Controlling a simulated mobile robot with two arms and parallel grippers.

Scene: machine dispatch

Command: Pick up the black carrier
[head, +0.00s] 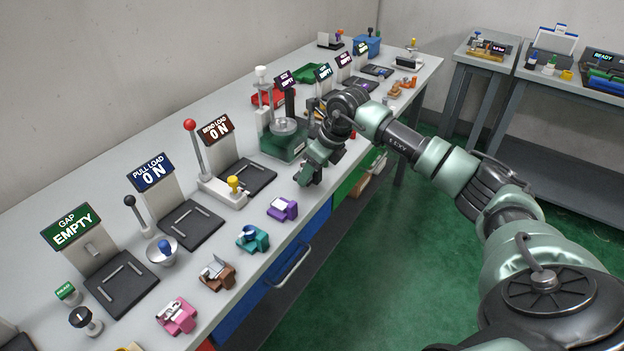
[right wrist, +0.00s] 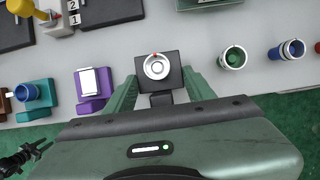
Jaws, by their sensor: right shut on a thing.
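The black carrier (right wrist: 173,80) shows in the right wrist view as a small dark block with a round silver part on top. It is between the two green fingers of my right gripper (right wrist: 158,88), which is shut on it. In the head view my right gripper (head: 309,177) is low over the front edge of the bench, to the right of the purple carrier (head: 282,208). The black carrier is mostly hidden by the gripper there. I cannot tell whether it is touching the bench top. My left gripper is not in view.
The purple carrier, a teal carrier (head: 253,238), a brown one (head: 217,271) and a pink one (head: 176,315) line the bench's front edge. Behind them stand stations with signs and levers. A green scale (head: 284,146) is just behind my right gripper. Another table (head: 583,95) stands at right.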

